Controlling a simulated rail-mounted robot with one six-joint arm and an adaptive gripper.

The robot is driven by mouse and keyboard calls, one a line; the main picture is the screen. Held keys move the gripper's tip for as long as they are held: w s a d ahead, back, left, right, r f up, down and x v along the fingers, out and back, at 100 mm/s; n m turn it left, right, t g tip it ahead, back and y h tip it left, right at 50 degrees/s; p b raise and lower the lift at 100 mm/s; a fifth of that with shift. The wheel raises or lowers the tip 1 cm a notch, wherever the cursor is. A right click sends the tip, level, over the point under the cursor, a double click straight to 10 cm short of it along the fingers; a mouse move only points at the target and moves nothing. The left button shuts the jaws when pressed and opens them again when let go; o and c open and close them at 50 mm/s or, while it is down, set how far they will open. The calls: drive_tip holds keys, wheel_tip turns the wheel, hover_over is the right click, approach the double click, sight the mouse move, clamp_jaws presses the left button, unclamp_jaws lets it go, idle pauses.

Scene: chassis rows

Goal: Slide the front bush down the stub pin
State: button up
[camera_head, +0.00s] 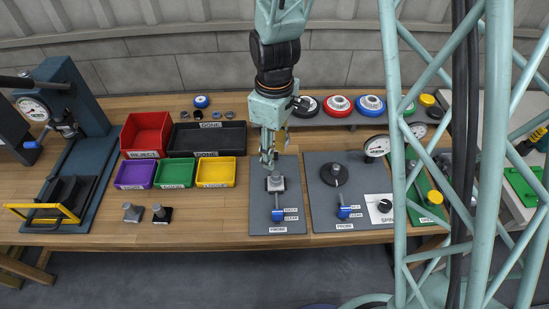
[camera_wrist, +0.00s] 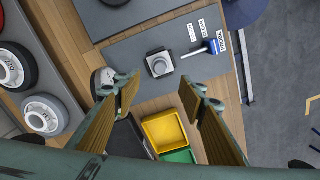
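My gripper (camera_head: 268,160) hangs over the back of the left grey probe plate (camera_head: 262,215). In the wrist view its two fingers are spread, with nothing between them (camera_wrist: 160,84). A small grey block with a round top (camera_head: 275,183) sits on that plate, just below the gripper in the head view; it also shows beyond the fingertips in the wrist view (camera_wrist: 159,64). Two small grey stepped pieces, one lighter (camera_head: 132,212) and one on a dark base (camera_head: 161,213), stand on the bench at left. I cannot tell which piece is the front bush or the stub pin.
A blue-handled lever (camera_head: 279,214) lies at the plate's front. Purple (camera_head: 136,174), green (camera_head: 175,172) and yellow (camera_head: 216,172) bins, a red reject bin (camera_head: 147,134) and a black done tray (camera_head: 207,138) stand left. A second probe plate (camera_head: 350,205) lies right.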

drive_tip(key=shift+r, duration=1.4)
drive_tip(key=shift+r, duration=0.1)
drive_tip(key=s+d+r+m+t+b, duration=0.1)
drive_tip(key=s+d+r+m, duration=0.3)
drive_tip(key=r, duration=0.6)
drive_tip(key=s+d+r+m+t, duration=0.1)
drive_tip(key=s+d+r+m, duration=0.1)
drive_tip(key=s+d+r, duration=0.65)
drive_tip(key=s+d+r+m+t, duration=0.1)
drive_tip(key=s+d+r+m, duration=0.1)
drive_tip(key=s+r, duration=0.3)
drive_tip(key=s+d+r+m+t+b, duration=0.1)
drive_tip(key=s+r+m, duration=0.2)
drive_tip(key=s, duration=0.8)
drive_tip(key=shift+d+r+m, duration=0.4)
drive_tip(key=shift+r, duration=0.6)
drive_tip(key=shift+w, duration=0.1)
idle(1.0)
